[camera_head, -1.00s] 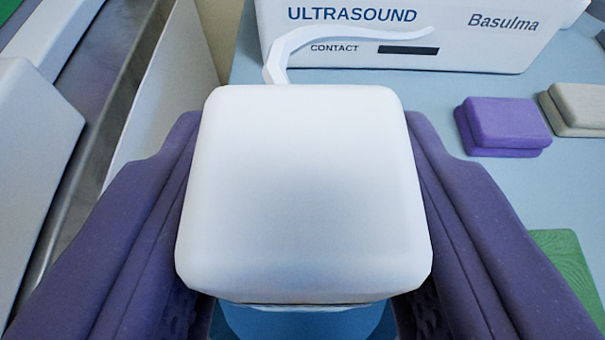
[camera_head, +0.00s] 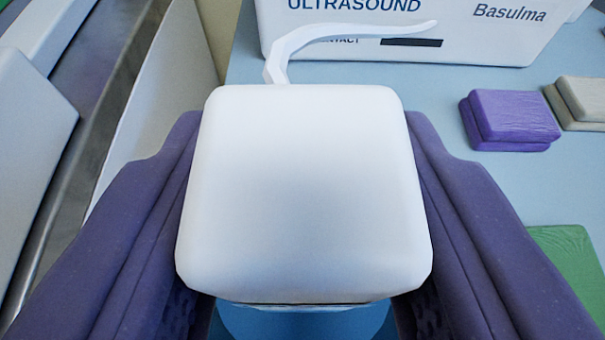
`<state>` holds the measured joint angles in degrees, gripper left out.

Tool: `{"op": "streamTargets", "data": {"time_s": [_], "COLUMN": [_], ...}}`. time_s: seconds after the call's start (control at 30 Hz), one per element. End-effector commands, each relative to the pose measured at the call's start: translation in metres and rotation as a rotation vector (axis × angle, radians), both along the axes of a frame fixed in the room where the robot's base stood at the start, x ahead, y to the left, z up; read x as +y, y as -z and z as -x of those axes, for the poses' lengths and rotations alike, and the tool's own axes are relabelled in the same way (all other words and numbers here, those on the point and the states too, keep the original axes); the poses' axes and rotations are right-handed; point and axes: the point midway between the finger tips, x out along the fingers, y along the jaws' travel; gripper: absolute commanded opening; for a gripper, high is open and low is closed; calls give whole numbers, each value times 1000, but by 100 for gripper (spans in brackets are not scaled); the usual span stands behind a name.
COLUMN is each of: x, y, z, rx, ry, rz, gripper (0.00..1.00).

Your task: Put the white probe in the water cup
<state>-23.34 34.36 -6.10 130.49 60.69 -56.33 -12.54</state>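The white probe (camera_head: 305,190) fills the middle of the view, a large rounded white block with a pale bent cable rising from its far side. My gripper (camera_head: 305,135) has its two purple fingers against the left and right sides of the probe, shut on it. A rounded blue piece (camera_head: 305,322) with a thin pale rim shows just below the probe at the bottom edge. I cannot tell whether it is part of the probe or something beneath it. I cannot make out the water cup for certain.
A white ultrasound unit (camera_head: 480,45) stands at the back on the light blue tabletop (camera_head: 480,190). Purple stacked pads (camera_head: 512,120), beige pads (camera_head: 582,103) and a green pad (camera_head: 572,258) lie at the right. A pale panel and grey edge (camera_head: 70,190) are at the left.

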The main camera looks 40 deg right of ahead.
Motion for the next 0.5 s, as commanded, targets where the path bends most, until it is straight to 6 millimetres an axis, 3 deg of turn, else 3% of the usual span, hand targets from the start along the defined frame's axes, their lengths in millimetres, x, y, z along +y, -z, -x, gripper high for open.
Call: {"op": "streamTargets", "data": {"time_s": [0.03,0.07,0.2,0.37,0.5], "x": [0,0,0,2,12], "y": [0,0,0,-1,-10], "z": [0,0,0,2,15], "rx": [-1,-1,-1,1,1], "ry": [0,0,0,-1,-3], "rz": [1,1,1,0,-1], "gripper": [8,47,75,75,75]}}
